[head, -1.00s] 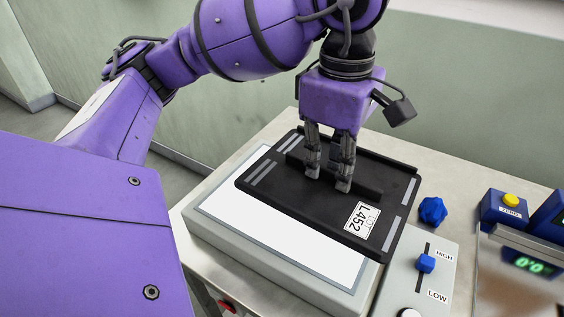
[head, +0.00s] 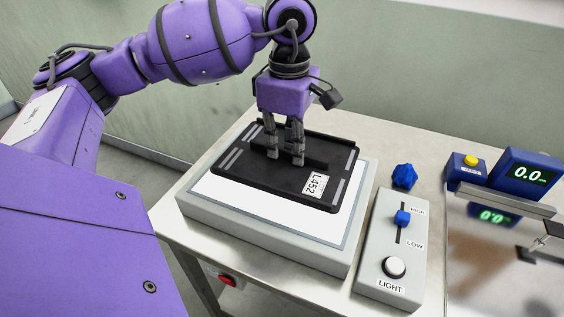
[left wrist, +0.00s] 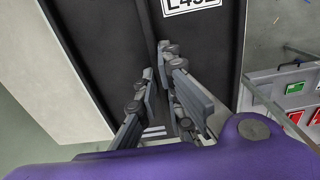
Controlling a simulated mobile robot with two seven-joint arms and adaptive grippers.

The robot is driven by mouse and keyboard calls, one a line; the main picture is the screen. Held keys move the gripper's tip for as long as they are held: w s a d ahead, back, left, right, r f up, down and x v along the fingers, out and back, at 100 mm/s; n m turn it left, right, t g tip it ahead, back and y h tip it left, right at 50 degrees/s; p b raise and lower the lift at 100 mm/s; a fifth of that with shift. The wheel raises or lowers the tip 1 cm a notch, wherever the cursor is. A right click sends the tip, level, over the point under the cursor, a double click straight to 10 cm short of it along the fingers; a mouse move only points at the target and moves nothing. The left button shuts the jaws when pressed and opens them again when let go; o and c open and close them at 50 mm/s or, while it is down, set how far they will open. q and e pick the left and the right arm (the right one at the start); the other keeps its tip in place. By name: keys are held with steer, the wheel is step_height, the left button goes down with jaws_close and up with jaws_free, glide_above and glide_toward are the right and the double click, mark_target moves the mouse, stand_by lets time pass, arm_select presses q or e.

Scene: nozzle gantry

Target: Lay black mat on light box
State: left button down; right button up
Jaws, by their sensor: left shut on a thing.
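The black mat (head: 262,181) is a flat dark tray-like plate with grey stripes, a central raised ridge and a white L452 label. My left gripper (head: 285,156) is shut on the ridge, and both fingers also show on it in the left wrist view (left wrist: 166,80). The mat is over the far part of the light box (head: 250,232), whose white panel shows at the left, front and right of it. The mat looks roughly level. I cannot tell whether its underside touches the panel. My right gripper is not in view.
A grey control box (head: 382,284) with a blue slider and a white LIGHT button stands right of the light box. A blue faceted knob (head: 404,176) lies behind it. Further right are a yellow-buttoned blue box (head: 466,172) and a green-digit display (head: 530,174).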

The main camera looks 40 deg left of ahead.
mark_target(284, 152)
arm_select(q)
steer(key=f, duration=0.1)
steer(key=w+a+f, duration=0.2)
steer(key=f, duration=0.1)
steer(key=shift+a, duration=0.25)
steer(key=shift+w+a+f, duration=0.1)
steer(key=shift+f, duration=0.8)
steer(key=shift+w+a+f, duration=0.1)
steer(key=shift+f, duration=0.8)
steer(key=shift+f, duration=0.1)
steer(key=shift+f, duration=0.15)
steer(key=c, duration=1.9)
jaws_free()
steer(key=shift+s, duration=0.1)
step_height(284, 152, up, 12)
steer(key=shift+r, duration=0.25)
